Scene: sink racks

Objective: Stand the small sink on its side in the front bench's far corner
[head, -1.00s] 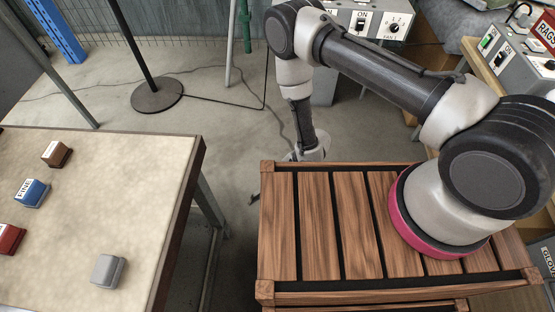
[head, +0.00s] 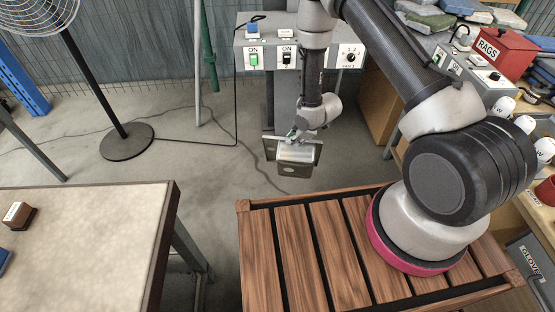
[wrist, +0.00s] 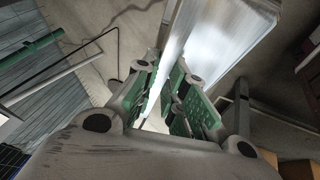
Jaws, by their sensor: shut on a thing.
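My gripper (head: 302,134) is shut on the small sink (head: 296,168), a shiny metal box shape, and holds it up in the air over the floor in the head view. In the wrist view the green pads of my gripper (wrist: 170,98) pinch a thin metal edge of the sink (wrist: 228,38), whose bright wall extends up and right. The beige-topped bench (head: 95,225) is at the left of the head view, apart from the sink. Its right far corner is bare. I cannot tell from the picture whether it is the front bench.
A grey switch box (head: 300,50) is behind the sink. A red RAGS box (head: 497,50) and white cups crowd the right.

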